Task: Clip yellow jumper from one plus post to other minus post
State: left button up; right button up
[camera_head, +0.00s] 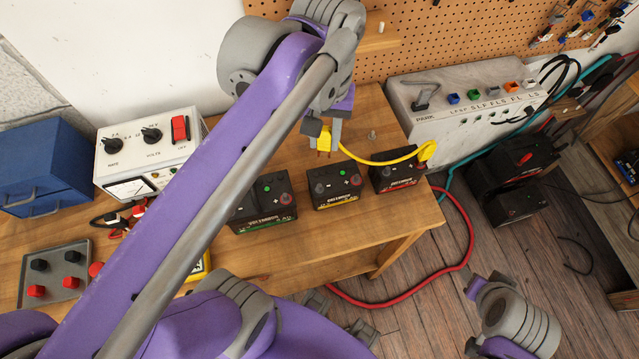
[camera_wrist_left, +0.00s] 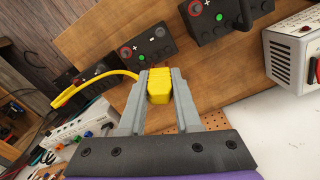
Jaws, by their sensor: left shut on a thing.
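My left gripper (camera_head: 324,146) is shut on a yellow clip (camera_wrist_left: 159,86), one end of the yellow jumper (camera_head: 375,161). It holds the clip above the back left of the middle battery (camera_head: 336,190), apart from its posts. The jumper runs right to its other yellow clip (camera_head: 427,151), at the right end of the right battery (camera_head: 393,177); its exact contact is unclear. The middle battery shows a red plus post (camera_wrist_left: 125,52) and a dark minus post (camera_wrist_left: 160,32) in the left wrist view. Grey finger-like parts show low in the head view; whether they are my right gripper is unclear.
A third battery (camera_head: 266,208) stands left, partly behind my arm. A white charger (camera_head: 140,150) and a grey post box (camera_head: 52,272) are further left. A grey switch panel (camera_head: 470,100) stands behind on the right. A red cable (camera_head: 468,230) hangs past the bench edge.

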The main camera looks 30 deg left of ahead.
pick_arm(q)
jog(key=s+d+m, duration=0.1)
jog(key=s, duration=0.2)
jog(key=b, duration=0.2)
send_over(319, 185)
notch_tip(319, 185, down, 4)
jog(key=shift+f, duration=0.1)
jog(key=shift+s+f+b, duration=0.15)
jog(key=shift+f+b, duration=0.2)
jog(key=shift+f, duration=0.1)
pick_arm(e)
jog(key=f, duration=0.1)
jog(key=s+f, duration=0.1)
jog(key=f, duration=0.1)
jog(key=shift+f, duration=0.3)
pick_arm(q)
jog(key=shift+w, duration=0.2)
jog(key=shift+f, duration=0.15)
jog(key=shift+f+b, duration=0.7)
jog(key=shift+f, duration=0.45)
pick_arm(e)
jog(key=shift+s+f, duration=0.25)
jog(key=shift+f, duration=0.55)
pick_arm(q)
jog(key=o, duration=1)
